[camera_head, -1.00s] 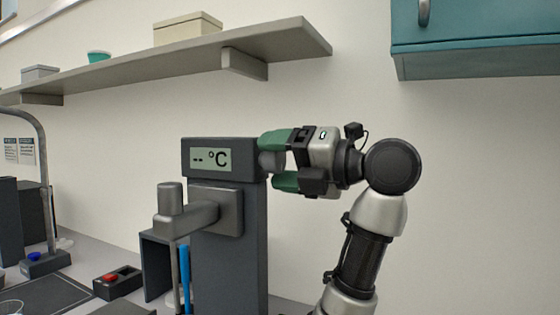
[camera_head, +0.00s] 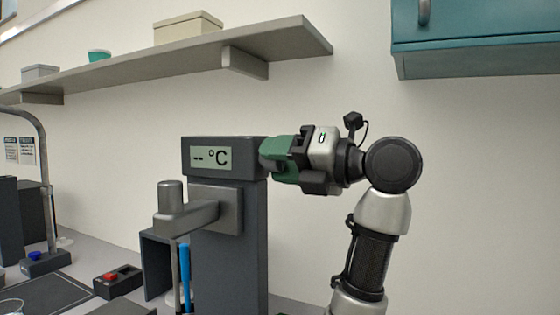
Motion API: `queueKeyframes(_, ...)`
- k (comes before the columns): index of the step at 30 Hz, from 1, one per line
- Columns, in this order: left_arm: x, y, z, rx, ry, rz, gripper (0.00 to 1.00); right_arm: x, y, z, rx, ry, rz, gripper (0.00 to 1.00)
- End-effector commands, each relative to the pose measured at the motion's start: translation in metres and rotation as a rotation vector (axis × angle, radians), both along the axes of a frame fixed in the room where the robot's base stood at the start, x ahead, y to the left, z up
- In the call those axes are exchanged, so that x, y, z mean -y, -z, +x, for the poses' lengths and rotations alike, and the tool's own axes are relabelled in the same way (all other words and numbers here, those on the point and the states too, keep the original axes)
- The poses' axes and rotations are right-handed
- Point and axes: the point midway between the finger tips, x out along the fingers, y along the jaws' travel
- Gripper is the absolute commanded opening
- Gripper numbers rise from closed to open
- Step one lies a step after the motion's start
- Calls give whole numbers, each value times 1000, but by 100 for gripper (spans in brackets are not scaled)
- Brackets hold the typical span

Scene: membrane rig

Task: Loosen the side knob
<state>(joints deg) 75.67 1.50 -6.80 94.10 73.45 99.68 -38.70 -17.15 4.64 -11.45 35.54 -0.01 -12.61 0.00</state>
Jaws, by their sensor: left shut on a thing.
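The rig is a dark grey upright post (camera_head: 228,265) with a display head (camera_head: 214,157) on top reading "-- °C". The side knob is on the right side of that head and is now hidden behind the green fingers. My left gripper (camera_head: 272,160) is at the right side of the head, its green fingers closed together around the knob. Its arm rises from the lower right. My right gripper is not in view.
A grey bracket arm (camera_head: 190,217) juts from the post's front. A blue rod (camera_head: 185,277) stands below it. A red-button box (camera_head: 117,282) sits on the bench at left. A shelf (camera_head: 190,58) and teal cabinet (camera_head: 475,40) hang above. The wall side at right is free.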

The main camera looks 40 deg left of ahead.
Motion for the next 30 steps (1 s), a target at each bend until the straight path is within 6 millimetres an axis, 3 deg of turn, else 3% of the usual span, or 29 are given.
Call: queueKeyframes(30,-1,2,2,908,1,286,20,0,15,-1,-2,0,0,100)
